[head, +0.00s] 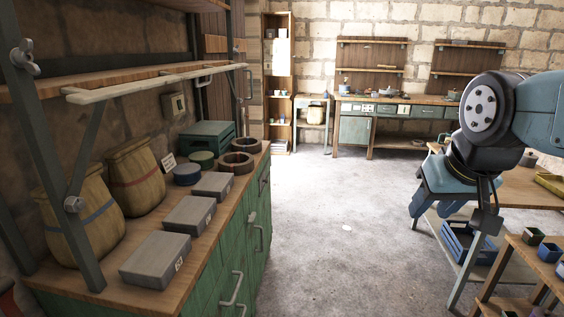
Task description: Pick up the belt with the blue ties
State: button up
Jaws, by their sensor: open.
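My gripper (432,208) hangs at the right, fingers pointing down and apart, with nothing seen between them. It is in the air in front of a wooden table at the right. Two dark ring-shaped coils lie at the far end of the green bench on the left: a nearer coil (230,164) and a farther coil (246,146). They may be belts, but they are too small to tell, and I cannot make out blue ties on either. My gripper is well to the right of them, across the open floor.
The green bench (205,240) holds grey boxes (156,258), two sacks (82,215), round tins (187,174) and a green case (207,138). A shelf rail (160,80) overhangs it. A blue crate (468,242) sits low at right. The middle floor (330,215) is clear.

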aim_at(252, 146)
jog(key=z, duration=0.05)
jog(key=i, duration=2.95)
jog(key=u, duration=0.95)
